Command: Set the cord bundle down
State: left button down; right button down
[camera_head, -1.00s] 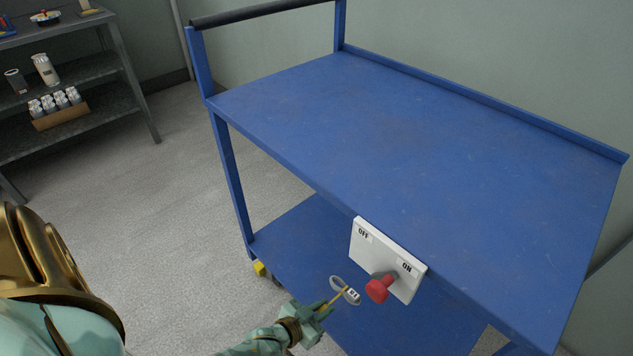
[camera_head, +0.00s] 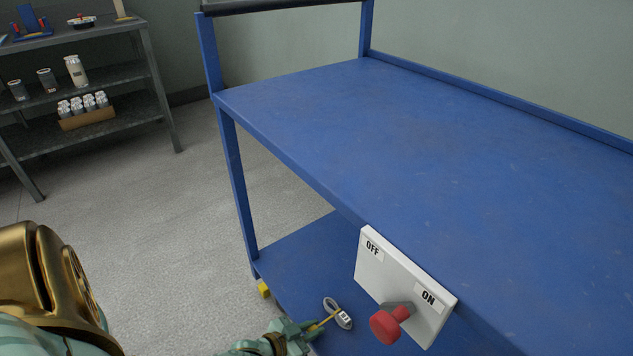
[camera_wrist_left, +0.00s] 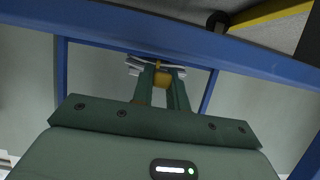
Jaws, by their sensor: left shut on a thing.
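The cord bundle (camera_head: 343,319) is a small grey loop with a white label and a yellow tie. My left gripper (camera_head: 318,327) is shut on it, at the bottom of the head view, in front of the blue cart's lower shelf (camera_head: 292,262). I cannot tell whether the bundle touches the shelf. In the left wrist view the bundle (camera_wrist_left: 135,65) shows pale at the fingertips (camera_wrist_left: 163,78), partly hidden by the fingers. The cart's top (camera_head: 430,150) is bare. My right gripper is out of view.
A white OFF/ON plate (camera_head: 372,278) with a red knob (camera_head: 388,325) is on the cart's front edge, right of my left gripper. A blue post (camera_head: 238,190) rises at the left end. A grey rack (camera_head: 150,95) with jars stands at the far left. The floor between is clear.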

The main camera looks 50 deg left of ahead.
pick_arm(q)
jog(key=shift+f, duration=0.6)
jog(key=shift+r, duration=0.15)
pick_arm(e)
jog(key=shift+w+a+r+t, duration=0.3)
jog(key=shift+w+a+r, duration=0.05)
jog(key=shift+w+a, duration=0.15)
pick_arm(q)
jog(key=c, duration=1.4)
grip_release()
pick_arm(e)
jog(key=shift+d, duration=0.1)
